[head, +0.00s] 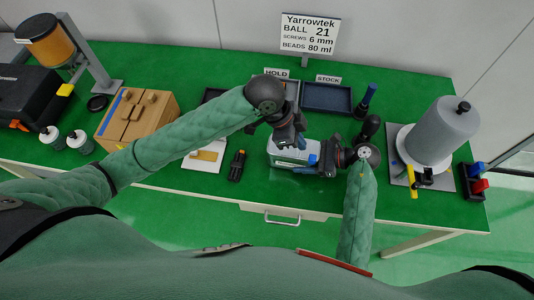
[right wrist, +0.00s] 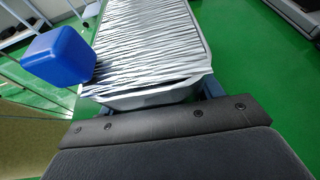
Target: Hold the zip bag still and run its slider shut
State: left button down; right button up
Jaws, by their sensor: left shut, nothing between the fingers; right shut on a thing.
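The zip bag (head: 284,156) is a pale grey-white pouch lying near the table's front edge, with its blue slider (head: 312,159) towards its right end. In the right wrist view the bag (right wrist: 150,45) shows a pale, finely striped face, and the slider (right wrist: 60,57) is a blue block at its left edge. My right gripper (head: 327,164) is at the bag's right end, shut on the bag; its dark pads fill the bottom of the right wrist view. My left gripper (head: 299,142) is shut and empty over the bag's far edge; whether it touches is unclear.
A dark tray (head: 327,97) lies behind, with a blue-topped tool (head: 366,96) beside it. A grey cylinder stand (head: 440,135) is at right. A wooden box (head: 137,118), a white sheet (head: 204,155) and a black tool (head: 237,165) are at left.

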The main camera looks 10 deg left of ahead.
jog(key=o, duration=0.9)
jog(key=shift+o, duration=0.2)
jog(key=shift+d, duration=0.1)
jog(key=shift+v, duration=3.45)
jog(key=shift+d+r, duration=0.1)
jog(key=shift+d, duration=0.15)
